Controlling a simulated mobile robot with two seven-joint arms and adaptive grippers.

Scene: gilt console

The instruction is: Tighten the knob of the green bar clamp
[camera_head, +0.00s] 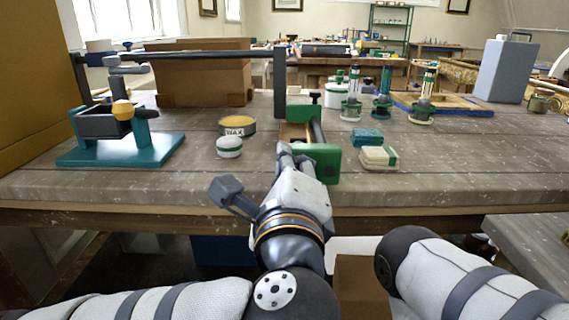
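A green clamp lies on the near part of the wooden bench, in the middle of the head view. It has a green near block (317,162), a dark bar (316,132) and a green far block (300,112). A small black knob-like part (315,98) stands by the far block. My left gripper (291,156) reaches over the bench edge, its grey fingertips close beside the near block's left side. I cannot tell whether they touch it or what is between them. No turning knob shows at the near end; my gripper may hide it. My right gripper is out of view.
A wax tin (238,128) and a white-green jar (229,148) stand left of the clamp. A teal vise-like tool (122,150) is farther left. A cream block (379,158) and teal box (367,137) lie right. A dark frame (200,55) spans the cardboard box (205,78).

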